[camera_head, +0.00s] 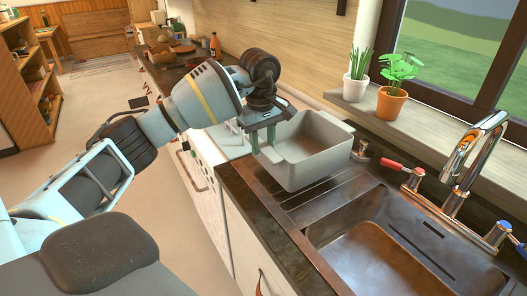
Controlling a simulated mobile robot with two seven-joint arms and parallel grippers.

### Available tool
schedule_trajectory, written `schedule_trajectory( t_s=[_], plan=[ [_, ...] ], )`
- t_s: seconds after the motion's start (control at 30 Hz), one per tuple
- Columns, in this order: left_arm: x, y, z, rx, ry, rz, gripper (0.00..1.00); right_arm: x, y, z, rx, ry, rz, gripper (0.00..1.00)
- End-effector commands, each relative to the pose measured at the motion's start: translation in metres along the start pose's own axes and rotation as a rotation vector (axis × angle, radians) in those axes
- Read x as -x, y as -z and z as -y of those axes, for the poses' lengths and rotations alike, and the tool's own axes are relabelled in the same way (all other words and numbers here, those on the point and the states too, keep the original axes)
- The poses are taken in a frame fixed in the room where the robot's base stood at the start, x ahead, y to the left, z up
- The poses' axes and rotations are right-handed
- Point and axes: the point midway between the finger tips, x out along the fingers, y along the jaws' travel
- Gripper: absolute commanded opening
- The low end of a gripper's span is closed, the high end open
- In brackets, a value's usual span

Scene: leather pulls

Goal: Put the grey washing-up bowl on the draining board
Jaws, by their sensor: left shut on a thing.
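The grey washing-up bowl (315,166) is a rectangular tub, seen near the middle of the head view. My left gripper (262,140) is shut on the bowl at its left wall, with green fingers at the rim. The bowl is upright and looks level. It is over or on the far-left end of the ribbed draining board (318,201); I cannot tell whether its base touches the board. The inside of the bowl that shows is empty. My right gripper is not in view.
The sink basin (375,262) is at the lower right, with a chrome tap (470,155) and red and blue handles. Two potted plants stand on the windowsill (415,122) behind. A dark worktop (170,72) with several items continues at the back left.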

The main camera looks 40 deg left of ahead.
Motion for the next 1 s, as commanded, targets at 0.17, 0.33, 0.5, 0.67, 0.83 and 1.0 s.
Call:
schedule_trajectory(
  t_s=[0.17,0.33,0.5,0.67,0.83,1.0],
  plan=[
    [0.001,0.001,-0.002,0.0,-0.003,0.0,0.0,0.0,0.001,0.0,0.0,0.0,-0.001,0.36],
    [-0.011,0.004,-0.004,0.0,0.0,0.0,0.0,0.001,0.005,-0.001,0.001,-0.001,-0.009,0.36],
    [-0.032,0.004,-0.003,-0.001,-0.003,0.0,0.0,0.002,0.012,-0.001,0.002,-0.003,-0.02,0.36],
    [-0.035,0.004,-0.003,-0.001,-0.004,-0.001,0.0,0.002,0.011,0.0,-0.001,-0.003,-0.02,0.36],
    [-0.037,0.004,-0.003,0.0,-0.002,-0.001,0.0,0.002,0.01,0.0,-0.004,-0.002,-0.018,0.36],
    [-0.039,0.004,-0.003,0.0,-0.001,0.0,0.41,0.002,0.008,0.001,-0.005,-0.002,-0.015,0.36]
  ],
)
